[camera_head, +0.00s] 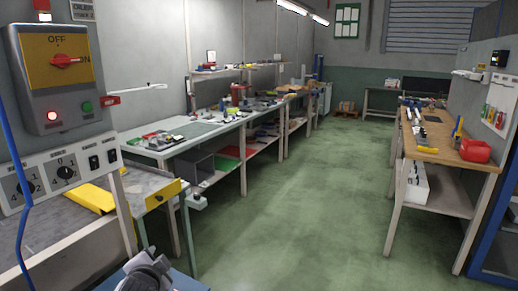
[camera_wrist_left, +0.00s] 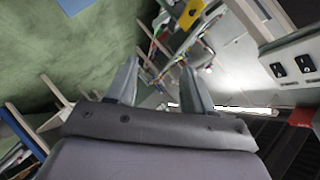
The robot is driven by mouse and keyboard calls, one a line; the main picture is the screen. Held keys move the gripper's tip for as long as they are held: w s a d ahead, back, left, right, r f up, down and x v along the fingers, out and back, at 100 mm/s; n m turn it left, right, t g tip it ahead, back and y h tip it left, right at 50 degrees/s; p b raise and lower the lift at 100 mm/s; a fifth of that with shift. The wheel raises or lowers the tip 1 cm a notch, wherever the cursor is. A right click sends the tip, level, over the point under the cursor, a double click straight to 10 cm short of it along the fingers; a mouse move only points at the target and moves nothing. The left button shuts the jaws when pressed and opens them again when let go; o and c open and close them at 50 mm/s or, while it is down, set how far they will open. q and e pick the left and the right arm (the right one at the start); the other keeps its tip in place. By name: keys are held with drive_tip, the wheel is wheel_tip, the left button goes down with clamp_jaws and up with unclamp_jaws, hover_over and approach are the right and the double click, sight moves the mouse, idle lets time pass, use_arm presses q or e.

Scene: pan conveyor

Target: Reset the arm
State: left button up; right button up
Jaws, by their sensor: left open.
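My left gripper (camera_wrist_left: 161,84) shows in the left wrist view with its two grey fingers apart and nothing between them. The wrist view is strongly tilted, with green floor behind the left finger and benches behind the right one. In the head view, a grey part of my own body shows at the bottom edge, left of centre; the fingers cannot be made out there. My right gripper is in neither view.
A control panel (camera_head: 62,75) with a red switch stands close at the left, above a conveyor (camera_head: 60,228) with a yellow piece (camera_head: 90,198). A long workbench (camera_head: 165,153) runs along the left wall. A wooden bench (camera_head: 465,155) stands at the right. The green floor (camera_head: 300,210) between is clear.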

use_arm(q)
drive_tip(key=s+d+f+n+g+h, duration=0.1)
drive_tip(key=s+d+f+n+h, duration=0.2)
drive_tip(key=s+f, duration=1.15)
drive_tip(key=s+f+n+h, duration=0.1)
drive_tip(key=s+n, duration=0.1)
drive_tip(key=s, duration=0.6)
drive_tip(key=s+d+f+n+g, duration=0.1)
drive_tip(key=s+f, duration=0.1)
drive_tip(key=s, duration=0.5)
drive_tip(key=shift+s+d+f+n+h, duration=0.15)
drive_tip(key=shift+s+f+n+h, duration=0.15)
drive_tip(key=shift+s+n+h, duration=0.1)
